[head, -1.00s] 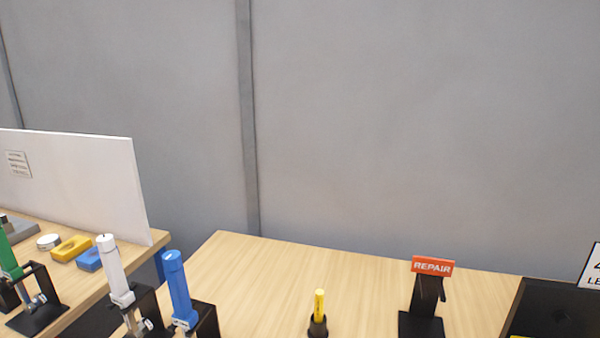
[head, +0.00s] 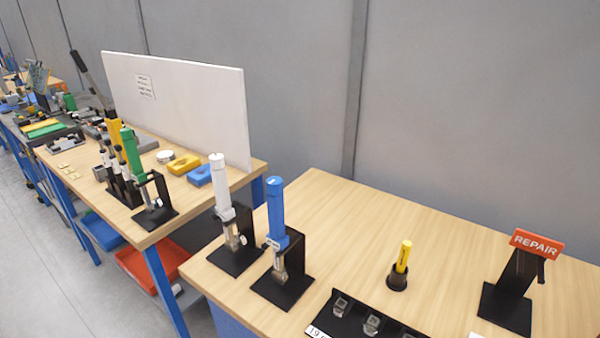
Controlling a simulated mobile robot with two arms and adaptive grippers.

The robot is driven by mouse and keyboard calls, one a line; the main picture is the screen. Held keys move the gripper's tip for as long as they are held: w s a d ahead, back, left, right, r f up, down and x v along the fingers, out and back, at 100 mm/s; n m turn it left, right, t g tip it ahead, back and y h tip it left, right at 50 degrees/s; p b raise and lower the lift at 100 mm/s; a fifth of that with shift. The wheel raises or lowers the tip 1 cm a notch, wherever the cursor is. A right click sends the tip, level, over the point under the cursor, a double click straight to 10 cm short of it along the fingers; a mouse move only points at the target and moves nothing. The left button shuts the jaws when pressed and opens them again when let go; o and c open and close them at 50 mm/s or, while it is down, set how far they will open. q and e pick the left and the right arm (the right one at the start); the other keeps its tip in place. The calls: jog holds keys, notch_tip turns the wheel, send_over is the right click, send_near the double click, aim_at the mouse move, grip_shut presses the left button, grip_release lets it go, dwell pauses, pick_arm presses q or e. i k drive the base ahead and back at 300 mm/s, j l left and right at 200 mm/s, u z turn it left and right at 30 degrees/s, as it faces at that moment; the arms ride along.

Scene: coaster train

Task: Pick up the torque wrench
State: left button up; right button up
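Several upright tools with coloured handles stand in black holders and look like torque wrenches; I cannot tell which one the task names. A blue-handled tool (head: 276,210) and a white-handled tool (head: 221,182) stand at the left end of the near wooden bench. A green-handled tool (head: 133,155) stands on the bench behind to the left. A yellow tool (head: 117,131) and a long dark-handled tool (head: 90,76) stand close by it, partly overlapping. Neither of my grippers is in view.
The near bench (head: 350,222) also holds a yellow pen-like item in a black cup (head: 398,279), a red REPAIR sign (head: 536,243) and a black socket rack (head: 345,322). A white panel (head: 190,100) rises behind the left bench. Grey floor (head: 60,270) is open at lower left.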

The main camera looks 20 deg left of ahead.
aim_at(223, 209)
jog(key=l+z, duration=0.55)
jog(key=u, duration=1.8)
jog(key=k+j, duration=0.05)
